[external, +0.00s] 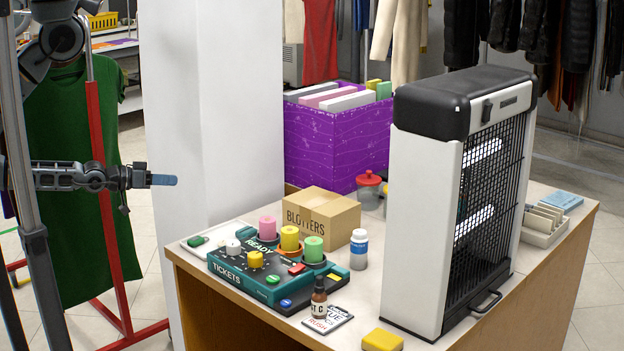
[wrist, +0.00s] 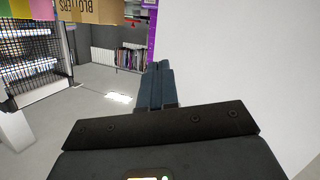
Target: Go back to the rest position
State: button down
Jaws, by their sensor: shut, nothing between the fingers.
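My gripper (external: 164,180) is at the left of the external view, stretched out level in front of a hanging green garment. It is left of the table and apart from everything on it. Its blue-grey fingers are together with nothing between them. In the wrist view the shut fingers (wrist: 157,86) point toward open floor beside a white pillar, and the scene there appears upside down or strongly tilted.
A white pillar (external: 205,120) stands just right of my gripper. The wooden table (external: 550,262) holds a teal tickets board (external: 262,280), a blotters box (external: 325,222) and a tall black-and-white caged appliance (external: 425,200). A red garment rack (external: 97,130) stands behind my arm.

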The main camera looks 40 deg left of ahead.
jog(key=s+a+r+y, duration=0.5)
jog(key=s+a+r, duration=0.2)
jog(key=s+a, duration=0.4)
jog(key=shift+s+r+n+y, duration=0.15)
jog(key=shift+r+n+y, duration=0.15)
jog(key=shift+r, duration=0.05)
dwell(2.3)
